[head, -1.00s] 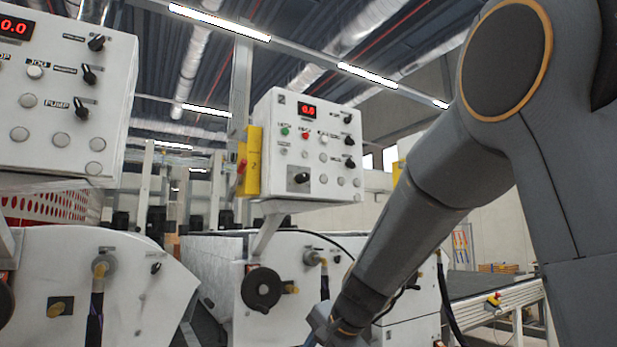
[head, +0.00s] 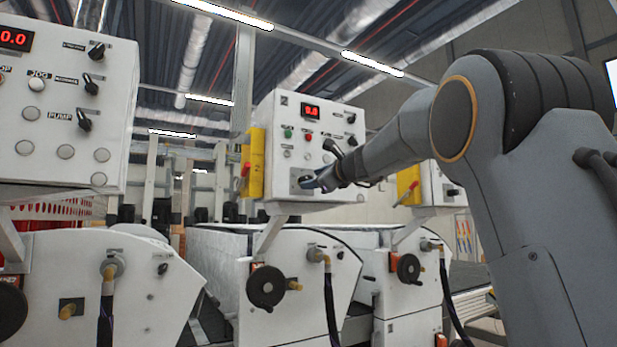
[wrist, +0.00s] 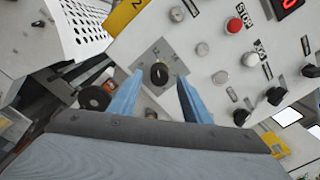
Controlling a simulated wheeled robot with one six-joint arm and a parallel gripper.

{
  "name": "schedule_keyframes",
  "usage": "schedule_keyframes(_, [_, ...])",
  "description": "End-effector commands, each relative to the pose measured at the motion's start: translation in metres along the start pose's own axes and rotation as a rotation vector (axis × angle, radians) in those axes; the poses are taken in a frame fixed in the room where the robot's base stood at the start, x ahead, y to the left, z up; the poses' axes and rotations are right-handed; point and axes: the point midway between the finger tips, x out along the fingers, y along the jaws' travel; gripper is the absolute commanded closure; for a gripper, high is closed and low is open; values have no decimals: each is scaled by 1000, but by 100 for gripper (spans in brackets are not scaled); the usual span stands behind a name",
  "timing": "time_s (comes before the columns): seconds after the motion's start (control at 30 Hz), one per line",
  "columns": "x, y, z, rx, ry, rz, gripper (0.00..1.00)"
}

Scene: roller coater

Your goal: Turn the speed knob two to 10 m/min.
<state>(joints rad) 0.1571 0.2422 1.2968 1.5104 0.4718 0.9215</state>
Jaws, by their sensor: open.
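The middle control panel (head: 318,115) is white, with a red display (head: 311,111) that appears to read 0.0. A black round knob (wrist: 159,73) sits on a square grey plate (wrist: 148,60) at the panel's lower part; its label is not readable, so I cannot confirm it is speed knob two. My gripper (wrist: 158,79) is open, with its blue fingers on either side of the knob in the wrist view. They look apart from it, but the remaining distance is hard to judge. In the head view my gripper (head: 316,184) is over the grey plate and hides the knob.
A red button (wrist: 234,25), several pale buttons and black selector knobs (wrist: 273,96) lie beside the plate. A yellow box (head: 252,165) is on the panel's left side. Another panel (head: 65,100) stands at left. Below are a handwheel (head: 266,286) and a hose (head: 331,305).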

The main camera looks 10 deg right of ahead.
Motion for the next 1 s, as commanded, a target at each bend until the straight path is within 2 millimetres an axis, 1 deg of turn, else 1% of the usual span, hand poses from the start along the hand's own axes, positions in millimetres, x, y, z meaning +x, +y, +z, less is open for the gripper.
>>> schedule_keyframes(0.03, [8, 0, 1, 1, 0, 2, 56])
schedule_keyframes(0.1, [17, 0, 2, 0, 0, 2, 56])
schedule_keyframes(0.23, [28, 0, 1, -1, 0, 2, 56])
schedule_keyframes(0.4, [35, 0, 0, -1, 0, 1, 56])
schedule_keyframes(0.63, [35, 1, 0, -2, 0, 1, 56])
schedule_keyframes(0.67, [35, 1, 0, -2, 0, 1, 58])
schedule_keyframes(0.8, [35, 1, 0, -2, 0, 1, 81])
schedule_keyframes(0.9, [35, 1, 0, -2, 0, 1, 97])
schedule_keyframes(1.0, [35, 1, 0, -4, 0, 1, 97])
